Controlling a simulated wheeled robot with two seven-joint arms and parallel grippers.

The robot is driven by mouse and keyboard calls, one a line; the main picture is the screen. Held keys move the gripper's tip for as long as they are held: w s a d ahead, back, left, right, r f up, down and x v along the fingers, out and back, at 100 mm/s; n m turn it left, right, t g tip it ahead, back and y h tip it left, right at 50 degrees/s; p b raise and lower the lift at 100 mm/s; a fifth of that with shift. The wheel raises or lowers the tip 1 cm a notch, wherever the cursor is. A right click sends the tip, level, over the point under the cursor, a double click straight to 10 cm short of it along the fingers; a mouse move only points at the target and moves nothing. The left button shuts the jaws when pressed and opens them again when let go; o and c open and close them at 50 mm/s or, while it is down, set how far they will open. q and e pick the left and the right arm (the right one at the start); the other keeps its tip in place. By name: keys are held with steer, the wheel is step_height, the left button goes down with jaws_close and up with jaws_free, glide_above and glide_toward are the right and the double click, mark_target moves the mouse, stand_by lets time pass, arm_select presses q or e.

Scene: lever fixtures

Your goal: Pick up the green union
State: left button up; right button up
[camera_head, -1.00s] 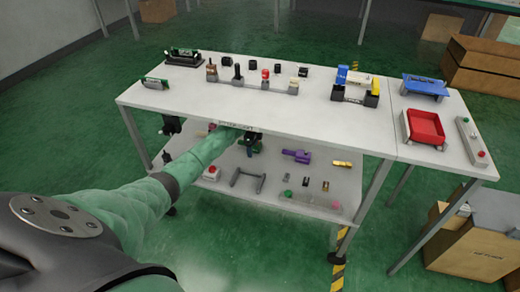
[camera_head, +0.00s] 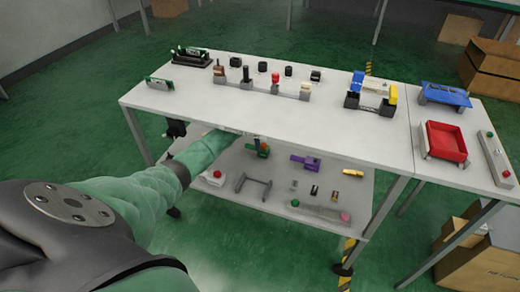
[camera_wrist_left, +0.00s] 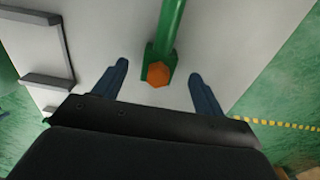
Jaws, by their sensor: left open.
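The green union (camera_head: 262,147) is on the lower shelf of the table, just under the front edge of the tabletop. In the left wrist view it is a green pipe-like body with an orange hexagonal end (camera_wrist_left: 158,74). My left arm reaches in under the tabletop, and its gripper is hidden there in the head view. In the left wrist view my left gripper (camera_wrist_left: 158,69) is open, with one blue finger on each side of the orange end and a visible gap on both sides. My right gripper is not in view.
The tabletop edge (camera_head: 280,143) overhangs the shelf. A grey bracket (camera_head: 253,186) and a purple part (camera_head: 305,162) lie near the union on the shelf. A grey bar fixture (camera_head: 318,213) is at the shelf front. A red tray (camera_head: 443,141) stands on the right table.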

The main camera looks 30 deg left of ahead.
arm_select(q)
steer(key=shift+s+d+f, duration=0.1)
steer(key=shift+f, duration=0.45)
steer(key=shift+a+f, duration=0.2)
steer(key=shift+f, duration=1.2)
steer(key=shift+a+f, duration=0.2)
steer(key=shift+f, duration=1.15)
steer(key=shift+c, duration=0.2)
steer(key=c, duration=1.1)
